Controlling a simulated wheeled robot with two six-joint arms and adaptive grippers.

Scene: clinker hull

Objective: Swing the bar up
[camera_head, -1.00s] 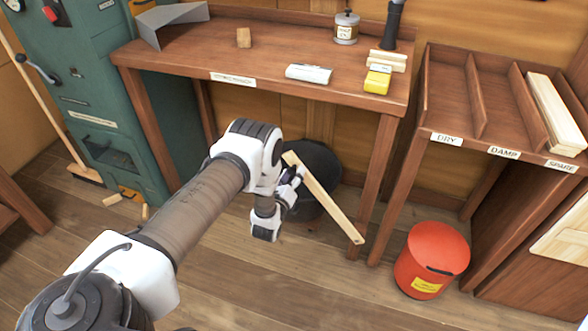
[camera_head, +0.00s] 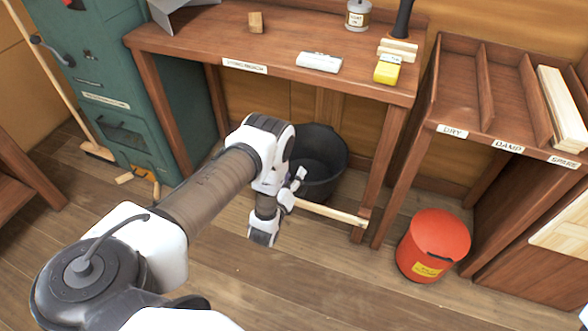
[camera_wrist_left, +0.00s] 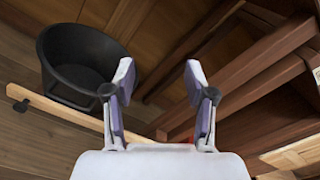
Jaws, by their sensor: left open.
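The pale wooden bar (camera_head: 335,214) lies nearly level below the bench. Its right end meets the bench's right front leg (camera_head: 377,185). Its left part is hidden behind my left gripper (camera_head: 294,188). Whether a finger touches the bar cannot be told. My right gripper is not in view.
A black bucket (camera_head: 320,160) stands under the bench, close behind my gripper; it also shows in the wrist view (camera_wrist_left: 75,50). A red bin (camera_head: 432,240) stands to the right, below the labelled rack (camera_head: 455,105). The floor in front is clear.

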